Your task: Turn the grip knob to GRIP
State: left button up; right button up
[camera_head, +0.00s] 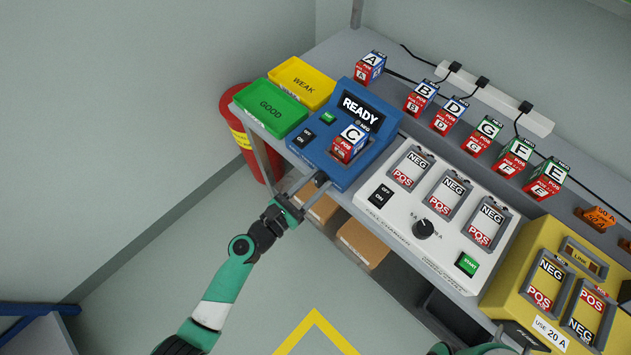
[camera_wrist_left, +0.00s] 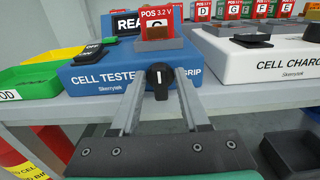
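The grip knob (camera_wrist_left: 160,76) is a black knob with a white pointer line, on the front face of the blue cell tester (camera_head: 318,150). Its line stands about upright in the left wrist view; the word GRIP is printed to its right. My left gripper (camera_head: 313,184) is at the tester's front. Its two fingers (camera_wrist_left: 160,88) are apart, one on each side of the knob, with small gaps visible. A cell marked C (camera_head: 349,142) sits in the tester, whose screen reads READY. My right gripper does not show; only a bit of what seems my right arm shows at the bottom edge.
A green GOOD tray (camera_head: 271,109) and yellow WEAK tray (camera_head: 301,83) stand left of the tester. The white cell charger (camera_head: 412,220) is to its right, then a yellow unit (camera_head: 520,282). Several cells line the back. A red bin (camera_head: 246,134) stands beside the bench.

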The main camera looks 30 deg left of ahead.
pick_arm(q)
grip_shut()
